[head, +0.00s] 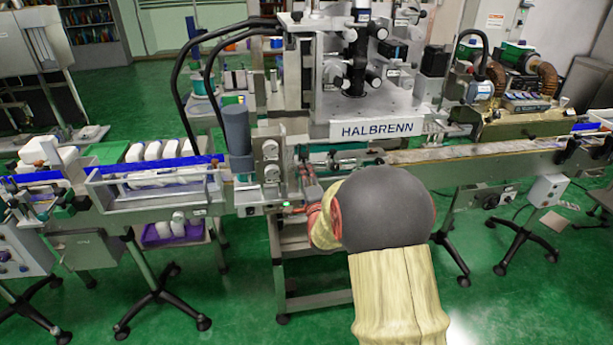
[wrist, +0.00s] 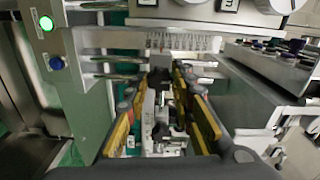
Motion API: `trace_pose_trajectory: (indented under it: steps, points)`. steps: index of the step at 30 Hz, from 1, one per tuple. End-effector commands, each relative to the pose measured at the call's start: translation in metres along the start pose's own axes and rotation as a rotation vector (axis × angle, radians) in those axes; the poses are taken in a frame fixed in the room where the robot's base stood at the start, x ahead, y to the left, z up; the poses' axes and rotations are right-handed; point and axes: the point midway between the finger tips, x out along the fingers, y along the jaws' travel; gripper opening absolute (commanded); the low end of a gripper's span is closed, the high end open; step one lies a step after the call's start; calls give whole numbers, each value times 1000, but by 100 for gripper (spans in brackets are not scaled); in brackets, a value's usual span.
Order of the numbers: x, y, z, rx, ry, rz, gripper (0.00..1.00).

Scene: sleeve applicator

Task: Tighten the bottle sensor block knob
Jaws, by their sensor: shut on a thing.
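In the wrist view, my gripper (wrist: 160,80) reaches forward with a yellow-padded finger on each side. The fingertips are closed in on a black knob (wrist: 159,84), the bottle sensor block knob as far as I can tell, below a metal scale bar (wrist: 145,41). A second dark knob or clamp (wrist: 160,131) and pale metal parts show between the fingers, nearer the palm. In the head view, my gripper (head: 308,200) is at the front of the labelling machine (head: 376,130), partly behind my forearm. The knob itself is hidden there.
A panel with a lit green button (wrist: 46,23) and a blue button (wrist: 57,63) stands close on the left. The conveyor rail (head: 480,150) runs along the machine. White bottles (head: 152,151) stand at the left. A purple tray (head: 155,240) sits below. Green floor is open in front.

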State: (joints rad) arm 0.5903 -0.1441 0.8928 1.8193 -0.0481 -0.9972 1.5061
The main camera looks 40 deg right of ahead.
Motion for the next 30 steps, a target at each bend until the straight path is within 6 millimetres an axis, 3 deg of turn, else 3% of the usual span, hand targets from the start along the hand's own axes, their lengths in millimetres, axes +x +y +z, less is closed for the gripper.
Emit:
trace_pose_trajectory:
  steps: [23, 24, 30]
  points:
    - [0, -2, 0, 107, 1, -3, 0]
    - [0, -2, 0, 107, 1, -3, 25]
    - [0, -1, 0, 106, 1, -2, 37]
